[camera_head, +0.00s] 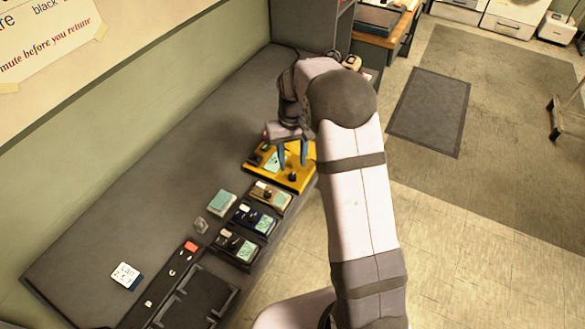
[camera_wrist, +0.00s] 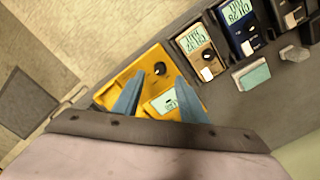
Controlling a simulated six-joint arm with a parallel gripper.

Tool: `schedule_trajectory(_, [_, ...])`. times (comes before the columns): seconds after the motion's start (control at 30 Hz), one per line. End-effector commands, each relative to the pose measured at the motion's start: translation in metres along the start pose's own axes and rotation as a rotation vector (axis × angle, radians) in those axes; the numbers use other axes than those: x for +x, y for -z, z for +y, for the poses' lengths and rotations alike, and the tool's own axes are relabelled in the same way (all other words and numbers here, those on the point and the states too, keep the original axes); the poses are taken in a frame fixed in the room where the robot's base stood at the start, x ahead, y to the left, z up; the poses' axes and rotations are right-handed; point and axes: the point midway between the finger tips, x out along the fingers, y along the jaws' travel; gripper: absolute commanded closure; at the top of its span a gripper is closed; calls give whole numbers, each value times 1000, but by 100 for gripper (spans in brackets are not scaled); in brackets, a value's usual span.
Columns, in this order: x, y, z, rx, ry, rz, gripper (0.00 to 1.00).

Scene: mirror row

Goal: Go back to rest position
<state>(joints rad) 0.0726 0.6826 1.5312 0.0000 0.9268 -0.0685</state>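My gripper (camera_head: 292,164) hangs over a yellow device (camera_head: 268,176) on the grey bench. Its two blue fingers stand apart, with nothing seen between them; in the wrist view my gripper (camera_wrist: 160,80) also shows the fingers spread above the yellow device (camera_wrist: 122,77). That device has a black knob (camera_wrist: 160,68) and a pale green screen (camera_wrist: 165,101), partly covered by a finger. I cannot tell whether the fingertips touch the device. My arm reaches from the bottom of the head view to the bench.
Beside the yellow device stand a tan meter (camera_wrist: 198,48), a dark blue meter (camera_head: 262,220) and a black meter (camera_head: 228,245). A teal-topped block (camera_head: 221,203) and a small grey block (camera_head: 201,225) lie close by. A white card (camera_head: 126,275) lies left; the bench's wall side is clear.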

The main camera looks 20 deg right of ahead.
Motion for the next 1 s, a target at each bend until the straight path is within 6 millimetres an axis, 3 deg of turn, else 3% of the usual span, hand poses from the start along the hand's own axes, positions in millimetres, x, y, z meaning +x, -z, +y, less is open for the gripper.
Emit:
schedule_trajectory(0.23, [-16,0,0,0,0,2,62])
schedule_trajectory(0.7, [-17,0,0,5,0,2,62])
schedule_trajectory(0.83, [-13,9,1,27,-3,44,62])
schedule_trajectory(1.0, [28,-42,-3,46,2,-51,62])
